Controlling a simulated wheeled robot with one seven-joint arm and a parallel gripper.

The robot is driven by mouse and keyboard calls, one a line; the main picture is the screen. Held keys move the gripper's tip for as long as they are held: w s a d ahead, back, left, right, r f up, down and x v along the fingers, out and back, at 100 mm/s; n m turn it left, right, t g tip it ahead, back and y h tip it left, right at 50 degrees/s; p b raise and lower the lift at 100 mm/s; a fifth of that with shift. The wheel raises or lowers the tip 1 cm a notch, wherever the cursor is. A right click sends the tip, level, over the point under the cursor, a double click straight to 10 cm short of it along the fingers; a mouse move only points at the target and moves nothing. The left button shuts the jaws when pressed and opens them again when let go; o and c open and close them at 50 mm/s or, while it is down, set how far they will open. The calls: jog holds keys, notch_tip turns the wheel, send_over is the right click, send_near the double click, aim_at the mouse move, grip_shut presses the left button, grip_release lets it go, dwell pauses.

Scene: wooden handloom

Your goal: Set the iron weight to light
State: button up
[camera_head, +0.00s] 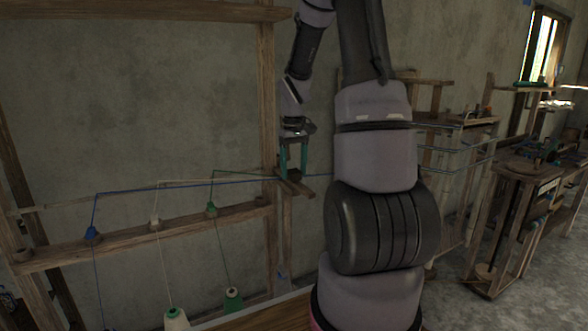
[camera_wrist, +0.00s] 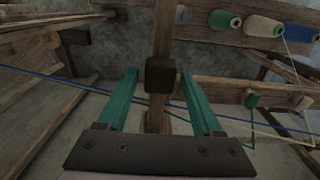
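My gripper (camera_head: 292,170) has two teal fingers pointing down beside the upright wooden post of the loom frame. In the wrist view the fingers of my gripper (camera_wrist: 160,80) are spread apart. A small dark block (camera_wrist: 161,74), which looks like the iron weight, shows between the fingertips against a wooden bar. A gap shows on each side of it, and I cannot tell its depth between the fingers. In the head view I cannot make the weight out clearly. No markings for light or heavy are readable.
A blue thread (camera_head: 150,191) runs across the frame close to my gripper. Thread cones (camera_head: 233,301) stand low at the left; green, cream and blue ones show in the wrist view (camera_wrist: 264,26). Wooden racks and benches (camera_head: 515,195) stand at the right.

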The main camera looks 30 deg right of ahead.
grip_shut()
dwell(1.2)
